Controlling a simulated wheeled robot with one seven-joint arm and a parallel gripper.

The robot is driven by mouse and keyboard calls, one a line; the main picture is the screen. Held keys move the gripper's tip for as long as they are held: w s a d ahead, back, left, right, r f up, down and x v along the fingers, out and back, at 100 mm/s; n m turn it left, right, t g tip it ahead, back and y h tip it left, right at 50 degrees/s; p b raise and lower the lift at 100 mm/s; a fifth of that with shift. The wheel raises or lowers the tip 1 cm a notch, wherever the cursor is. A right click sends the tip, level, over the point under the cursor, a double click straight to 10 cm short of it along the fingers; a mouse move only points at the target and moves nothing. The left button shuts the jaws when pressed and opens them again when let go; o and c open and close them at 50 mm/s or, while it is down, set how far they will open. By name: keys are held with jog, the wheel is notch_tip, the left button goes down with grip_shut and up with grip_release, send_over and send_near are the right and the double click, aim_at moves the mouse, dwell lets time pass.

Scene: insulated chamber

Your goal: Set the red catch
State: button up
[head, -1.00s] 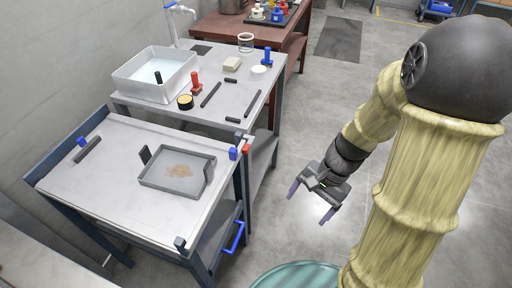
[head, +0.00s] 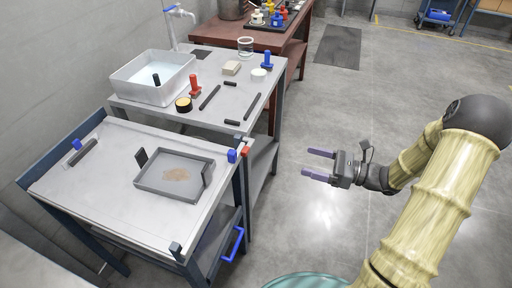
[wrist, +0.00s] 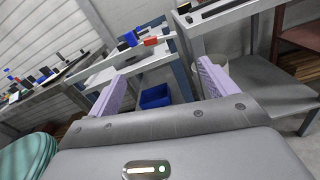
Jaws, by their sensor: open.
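My gripper (head: 313,163) is open and empty, with lilac fingers pointing left. It is in free air right of the cart, apart from the red catch. Its fingers also show in the wrist view (wrist: 160,69).
The near cart (head: 95,185) bears a grey tray (head: 147,190) and has a blue handle (head: 233,244). The table behind holds a white basin (head: 125,88), a red-handled tool (head: 194,85) and dark bars.

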aim_at(244, 145)
jog(key=b+x, duration=0.1)
jog(key=x, duration=1.6)
jog(key=shift+a+f, duration=0.1)
jog(key=shift+a, duration=0.1)
jog(key=shift+c, duration=0.5)
jog(key=c, duration=1)
jog(key=shift+w, duration=0.1)
jog(key=shift+c, duration=0.2)
